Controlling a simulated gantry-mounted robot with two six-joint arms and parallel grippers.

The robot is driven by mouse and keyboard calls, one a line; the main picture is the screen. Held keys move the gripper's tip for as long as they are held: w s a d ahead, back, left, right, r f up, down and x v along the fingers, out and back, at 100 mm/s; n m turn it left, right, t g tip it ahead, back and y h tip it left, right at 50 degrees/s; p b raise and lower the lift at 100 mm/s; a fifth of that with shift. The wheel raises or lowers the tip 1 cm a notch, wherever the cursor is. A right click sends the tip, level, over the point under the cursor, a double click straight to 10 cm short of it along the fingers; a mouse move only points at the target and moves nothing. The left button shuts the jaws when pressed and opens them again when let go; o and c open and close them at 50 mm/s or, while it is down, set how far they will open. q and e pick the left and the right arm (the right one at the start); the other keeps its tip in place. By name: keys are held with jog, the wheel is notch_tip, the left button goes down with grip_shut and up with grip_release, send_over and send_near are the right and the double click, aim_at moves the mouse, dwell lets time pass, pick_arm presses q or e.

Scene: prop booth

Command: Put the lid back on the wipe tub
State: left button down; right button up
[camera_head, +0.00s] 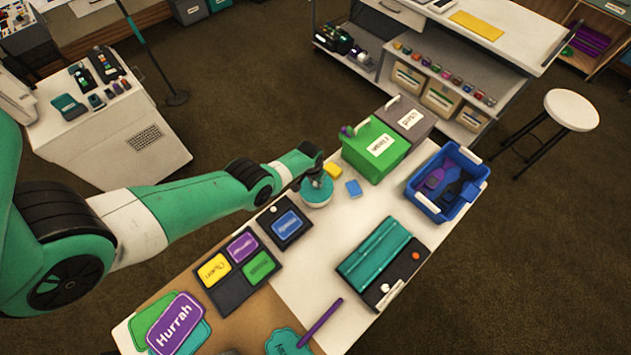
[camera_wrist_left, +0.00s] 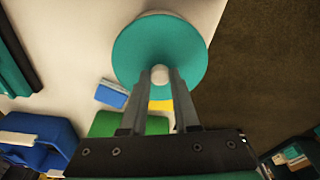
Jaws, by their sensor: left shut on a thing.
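The round teal lid (camera_wrist_left: 135,48) has a pale knob (camera_wrist_left: 160,75) at its centre. My left gripper (camera_wrist_left: 160,78) is shut on this knob, one finger on each side. In the head view my left gripper (camera_head: 313,174) is over the teal wipe tub (camera_head: 316,200), which stands near the table's back left edge. The lid is at the tub's top there, partly hidden by the gripper. I cannot tell whether it sits flush or a little above. My right gripper is not in view.
A yellow block (camera_head: 333,170) and a blue block (camera_head: 353,188) lie close right of the tub. A green box (camera_head: 372,165) and a blue crate (camera_head: 433,206) stand farther right. A dark tray with a blue card (camera_head: 286,224) is in front.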

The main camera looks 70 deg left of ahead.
pick_arm(q)
jog(key=shift+c, duration=0.5)
grip_release()
jog(key=shift+r, duration=0.1)
notch_tip(320, 180, up, 7)
jog(key=p, duration=0.7)
dwell(0.3)
grip_shut()
dwell(0.4)
dwell(0.6)
jog(key=shift+f, duration=0.2)
